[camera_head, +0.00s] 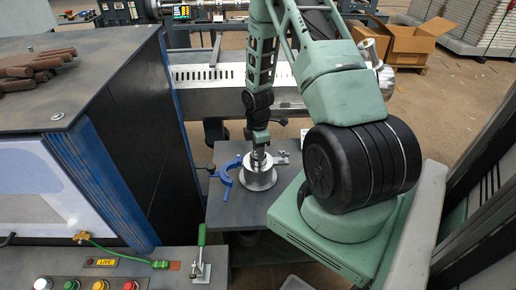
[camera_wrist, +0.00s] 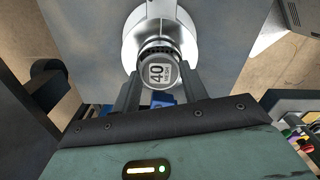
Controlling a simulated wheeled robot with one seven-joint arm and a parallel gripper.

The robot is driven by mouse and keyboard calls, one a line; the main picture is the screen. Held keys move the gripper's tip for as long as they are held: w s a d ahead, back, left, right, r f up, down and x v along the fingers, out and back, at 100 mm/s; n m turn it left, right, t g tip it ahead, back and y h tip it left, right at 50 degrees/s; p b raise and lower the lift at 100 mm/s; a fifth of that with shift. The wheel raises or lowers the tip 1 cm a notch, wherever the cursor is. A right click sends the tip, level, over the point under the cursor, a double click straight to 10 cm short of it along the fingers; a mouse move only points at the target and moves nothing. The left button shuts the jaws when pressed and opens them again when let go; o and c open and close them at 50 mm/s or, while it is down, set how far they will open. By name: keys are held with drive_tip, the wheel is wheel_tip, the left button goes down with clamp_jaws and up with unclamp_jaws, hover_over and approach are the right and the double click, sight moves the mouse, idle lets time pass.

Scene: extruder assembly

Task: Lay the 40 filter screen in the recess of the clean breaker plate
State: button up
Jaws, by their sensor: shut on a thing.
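My gripper (camera_head: 259,152) points down over a small grey table. In the wrist view its two dark fingers (camera_wrist: 160,85) are shut on the 40 filter screen's round grey piece (camera_wrist: 159,74), marked "40". Directly below is a silver, round, flanged metal body (camera_head: 259,179); it fills the upper middle of the wrist view (camera_wrist: 140,48). I cannot tell whether this body is the clean breaker plate or whether the held piece touches it. No recess shows clearly; the held piece and my fingers cover the middle.
A blue curved clamp (camera_head: 227,180) lies left of the silver body on the grey table (camera_head: 235,213). A blue-edged machine cabinet (camera_head: 150,140) stands close on the left. A control panel with several buttons (camera_head: 100,285) is at the lower left. A cardboard box (camera_head: 410,42) stands far back right.

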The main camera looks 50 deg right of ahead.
idle(0.3)
drive_tip(key=o, duration=1)
drive_tip(key=shift+o, duration=0.2)
drive_tip(key=shift+r, duration=0.1)
wheel_tip(320, 180, up, 7)
drive_tip(key=p, duration=0.6)
